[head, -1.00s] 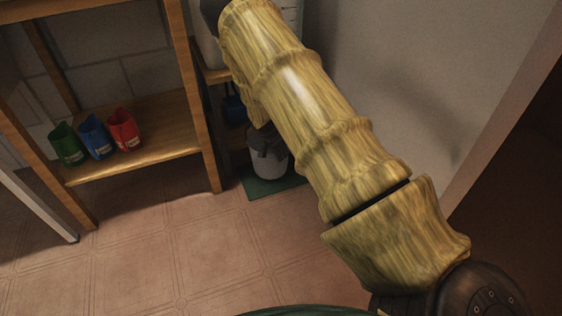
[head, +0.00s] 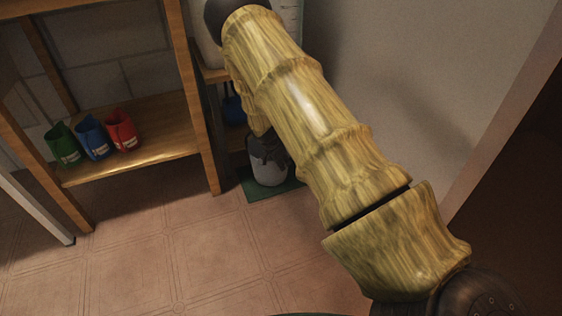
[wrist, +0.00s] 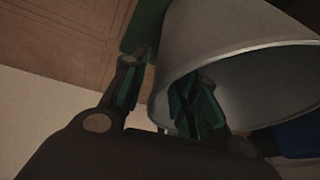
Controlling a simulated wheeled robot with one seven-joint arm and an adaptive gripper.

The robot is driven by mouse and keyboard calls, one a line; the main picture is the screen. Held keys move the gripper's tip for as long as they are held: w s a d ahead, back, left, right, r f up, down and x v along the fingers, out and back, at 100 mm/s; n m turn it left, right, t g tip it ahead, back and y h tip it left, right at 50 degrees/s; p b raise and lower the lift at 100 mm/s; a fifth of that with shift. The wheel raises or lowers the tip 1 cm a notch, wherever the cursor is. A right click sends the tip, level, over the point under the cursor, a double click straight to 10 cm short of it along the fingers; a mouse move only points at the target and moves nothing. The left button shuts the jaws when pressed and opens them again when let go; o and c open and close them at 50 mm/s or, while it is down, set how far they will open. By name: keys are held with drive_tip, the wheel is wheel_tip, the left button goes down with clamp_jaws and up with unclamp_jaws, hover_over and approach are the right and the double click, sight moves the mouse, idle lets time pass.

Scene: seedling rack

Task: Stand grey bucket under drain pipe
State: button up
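The grey bucket (head: 268,172) is upright at the foot of the rack, over a green mat (head: 291,186). I cannot tell for sure whether its base touches the mat. My gripper (head: 266,147) is at its top and hides part of the rim. In the wrist view the bucket (wrist: 215,35) fills the upper right with its mouth towards the camera. The drain pipe cannot be made out; my arm covers that area.
A blue object (head: 234,108) sits behind the bucket. A wall is on the right; the tiled floor in front is clear.

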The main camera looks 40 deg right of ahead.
drive_tip(key=p+v, duration=0.7)
drive_tip(key=v, duration=0.5)
drive_tip(key=s+a+f+n+y, duration=0.1)
drive_tip(key=s+a+f+n, duration=0.3)
drive_tip(key=s, duration=0.3)
drive_tip(key=s+a+f+n+y, duration=0.1)
drive_tip(key=s+a+f+n, duration=0.1)
drive_tip(key=s+a+f, duration=0.4)
drive_tip(key=s+a+f+n+y, duration=0.1)
drive_tip(key=s+a+f+n, duration=0.2)
drive_tip(key=s, duration=0.5)
drive_tip(key=s+a+n, duration=0.4)
drive_tip(key=s+a, duration=0.1)
drive_tip(key=s, duration=0.6)
drive_tip(key=s+a+n+g+y, duration=0.1)
drive_tip(key=s+a+n, duration=0.3)
drive_tip(key=s, duration=0.8)
drive_tip(key=shift+s+a+f, duration=0.2)
drive_tip(key=shift+a+f, duration=0.05)
drive_tip(key=shift+a, duration=0.5)
drive_tip(key=shift+r, duration=0.1)
